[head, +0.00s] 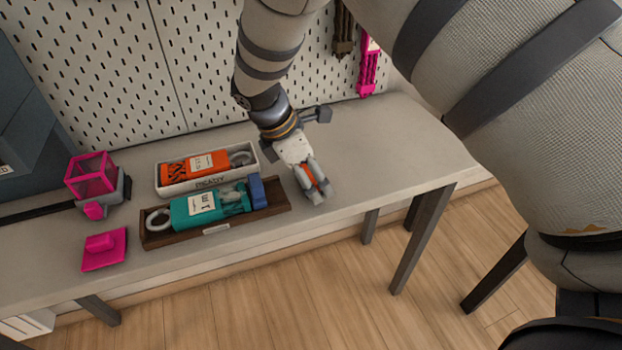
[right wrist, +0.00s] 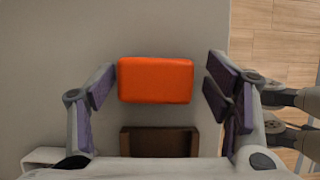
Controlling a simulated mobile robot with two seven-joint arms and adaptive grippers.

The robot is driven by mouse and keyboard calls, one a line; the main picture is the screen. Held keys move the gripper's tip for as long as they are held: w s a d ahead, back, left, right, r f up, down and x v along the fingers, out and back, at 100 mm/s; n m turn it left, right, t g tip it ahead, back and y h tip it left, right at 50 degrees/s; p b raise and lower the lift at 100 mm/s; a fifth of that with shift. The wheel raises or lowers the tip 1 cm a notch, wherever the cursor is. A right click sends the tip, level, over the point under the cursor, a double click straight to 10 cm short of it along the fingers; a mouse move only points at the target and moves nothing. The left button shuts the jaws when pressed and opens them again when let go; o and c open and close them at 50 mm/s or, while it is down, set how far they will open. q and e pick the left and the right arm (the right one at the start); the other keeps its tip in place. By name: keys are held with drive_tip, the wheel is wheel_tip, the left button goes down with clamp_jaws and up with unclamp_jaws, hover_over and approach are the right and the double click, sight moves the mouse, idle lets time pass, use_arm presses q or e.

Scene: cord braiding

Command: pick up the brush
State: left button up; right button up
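An orange block (right wrist: 156,80), likely the brush though no bristles show, lies on the grey table. In the head view only a strip of orange (head: 307,178) shows between my right gripper's fingers. My right gripper (head: 317,195) points down over it, past the right end of the wooden tray. In the right wrist view the gripper (right wrist: 160,95) is open, its purple-padded fingers on either side of the block with gaps at both sides. My left gripper is in neither view.
A brown wooden tray (head: 161,240) holds a teal cord bundle (head: 198,206) and a blue block (head: 257,191). Behind it a white tray (head: 177,190) holds an orange bundle (head: 186,168). Pink fixtures (head: 103,250) stand left. The table (head: 385,160) is clear to the right.

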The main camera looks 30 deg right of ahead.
drive_tip(key=c, duration=0.8)
drive_tip(key=shift+r, duration=0.2)
wheel_tip(320, 180, up, 3)
drive_tip(key=shift+w+f, duration=0.1)
drive_tip(key=shift+f, duration=0.05)
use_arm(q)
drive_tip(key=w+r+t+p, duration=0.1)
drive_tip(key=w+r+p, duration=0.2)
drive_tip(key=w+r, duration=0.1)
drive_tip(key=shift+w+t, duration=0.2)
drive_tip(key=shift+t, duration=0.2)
use_arm(e)
drive_tip(key=s+a+r, duration=0.7)
drive_tip(key=s+r, duration=0.3)
drive_tip(key=s, duration=0.2)
drive_tip(key=shift+a, duration=0.35)
